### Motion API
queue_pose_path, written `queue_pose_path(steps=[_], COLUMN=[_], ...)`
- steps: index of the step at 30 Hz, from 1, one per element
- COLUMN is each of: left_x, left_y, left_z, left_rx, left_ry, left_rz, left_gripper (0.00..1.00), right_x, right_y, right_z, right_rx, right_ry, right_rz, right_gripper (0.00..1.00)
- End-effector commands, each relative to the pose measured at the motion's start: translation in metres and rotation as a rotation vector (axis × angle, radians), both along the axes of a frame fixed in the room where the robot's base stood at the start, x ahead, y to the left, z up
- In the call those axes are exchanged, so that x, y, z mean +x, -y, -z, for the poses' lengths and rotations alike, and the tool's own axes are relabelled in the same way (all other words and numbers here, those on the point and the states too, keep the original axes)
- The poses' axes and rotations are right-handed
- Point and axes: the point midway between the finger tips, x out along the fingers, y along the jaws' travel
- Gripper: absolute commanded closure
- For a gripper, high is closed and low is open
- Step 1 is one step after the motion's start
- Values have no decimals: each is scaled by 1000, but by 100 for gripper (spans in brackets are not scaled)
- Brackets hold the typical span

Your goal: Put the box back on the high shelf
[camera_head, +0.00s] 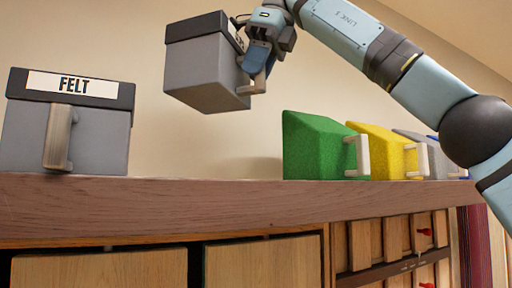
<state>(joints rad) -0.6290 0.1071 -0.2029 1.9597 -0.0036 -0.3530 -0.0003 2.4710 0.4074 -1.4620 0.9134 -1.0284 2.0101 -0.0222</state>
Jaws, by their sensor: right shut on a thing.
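A grey box (205,72) with a dark lid hangs in the air above the wooden high shelf (225,204), tilted a little. My right gripper (258,76) is shut on the pale handle at the box's right side. A label on that side is mostly hidden by the gripper. The box is clear of the shelf top, between a grey box labelled FELT (95,128) on the left and a green box (312,147) on the right. My left gripper is not in view.
A yellow box (388,150) and another grey box (428,142) stand right of the green one, handles facing out. The shelf between the FELT box and the green box is bare. Wooden cabinet doors (98,270) and small drawers (360,244) are below.

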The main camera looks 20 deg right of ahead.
Motion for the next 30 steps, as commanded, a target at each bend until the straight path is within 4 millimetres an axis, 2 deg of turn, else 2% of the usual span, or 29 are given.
queue_pose_path(steps=[6, 12, 20, 25, 30], left_x=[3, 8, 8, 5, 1], left_y=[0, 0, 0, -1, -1], left_z=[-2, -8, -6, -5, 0], left_rx=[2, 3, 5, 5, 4], left_ry=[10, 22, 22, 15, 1], left_rz=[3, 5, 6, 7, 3], left_gripper=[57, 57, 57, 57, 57], right_x=[0, -1, -1, -1, -1], right_y=[1, 2, 1, 1, 1], right_z=[51, 91, 114, 137, 147], right_rx=[3, 5, 4, 3, 4], right_ry=[2, 5, 5, 3, 6], right_rz=[-4, -1, 0, 0, 1], right_gripper=[100, 100, 100, 100, 100])
